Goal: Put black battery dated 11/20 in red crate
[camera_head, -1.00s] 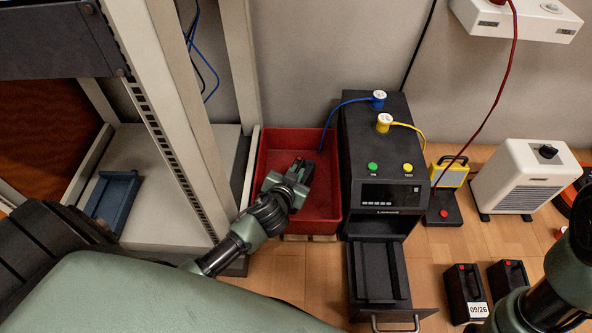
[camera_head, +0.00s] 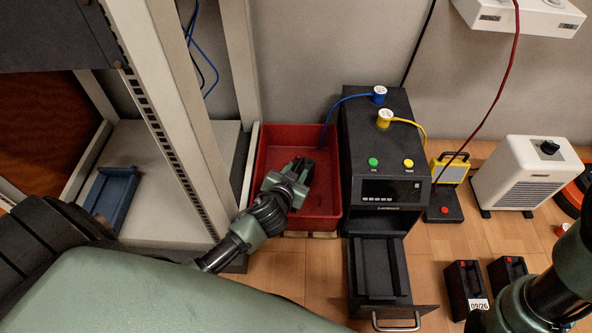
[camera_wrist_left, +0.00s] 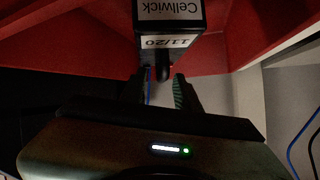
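The black battery (camera_wrist_left: 170,52), labelled "Cellwick" and "11/20", shows in the left wrist view against the red walls of the red crate (camera_wrist_left: 80,48). Its dark handle is between and just past my left fingertips, with gaps at the sides. In the head view the red crate (camera_head: 330,135) stands on the floor left of the black machine. My left gripper (camera_head: 303,170) is inside it, pointing down, open. The battery cannot be made out there behind the gripper. My right arm shows at the lower right; its gripper is out of view.
The black machine (camera_head: 385,130) has its drawer (camera_head: 378,275) pulled out, empty. Two other black batteries stand on the floor: one labelled 09/26 (camera_head: 463,280) and one beside it (camera_head: 505,270). A rack post (camera_head: 238,65) rises just left of the crate.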

